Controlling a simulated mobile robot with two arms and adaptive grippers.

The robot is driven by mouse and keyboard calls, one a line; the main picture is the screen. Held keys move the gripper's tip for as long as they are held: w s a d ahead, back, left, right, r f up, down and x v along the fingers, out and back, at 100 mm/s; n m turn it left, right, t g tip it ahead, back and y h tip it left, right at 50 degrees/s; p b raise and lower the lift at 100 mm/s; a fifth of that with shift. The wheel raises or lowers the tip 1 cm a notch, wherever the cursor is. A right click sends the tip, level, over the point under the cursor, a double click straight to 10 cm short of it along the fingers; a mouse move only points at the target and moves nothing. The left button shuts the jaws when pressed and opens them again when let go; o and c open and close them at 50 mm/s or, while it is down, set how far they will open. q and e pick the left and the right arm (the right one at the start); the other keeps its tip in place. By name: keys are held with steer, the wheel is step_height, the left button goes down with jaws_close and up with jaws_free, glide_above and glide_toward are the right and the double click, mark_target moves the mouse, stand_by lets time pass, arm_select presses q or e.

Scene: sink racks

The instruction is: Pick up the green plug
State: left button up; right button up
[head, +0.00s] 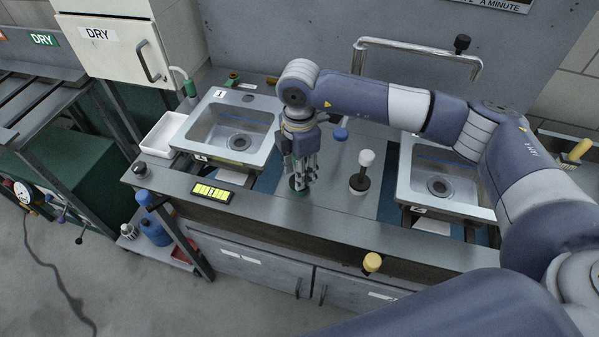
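My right gripper (301,176) comes in from the right and points down over the grey counter strip between the two sinks. A green thing, likely the green plug (297,185), shows low at its fingertips, on the counter. The fingers hide most of it. I cannot tell whether they touch it, or whether they are open or shut. My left gripper is not in view.
A white-topped plug with a black base (364,172) stands close to the right. The left sink (240,133) and right sink (440,185) flank the strip. A blue knob (340,134), yellow knob (372,262) and metal pipe (420,51) are nearby.

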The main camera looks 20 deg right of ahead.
steer(key=shift+c, duration=0.2)
jaws_close()
steer(key=shift+r, duration=0.1)
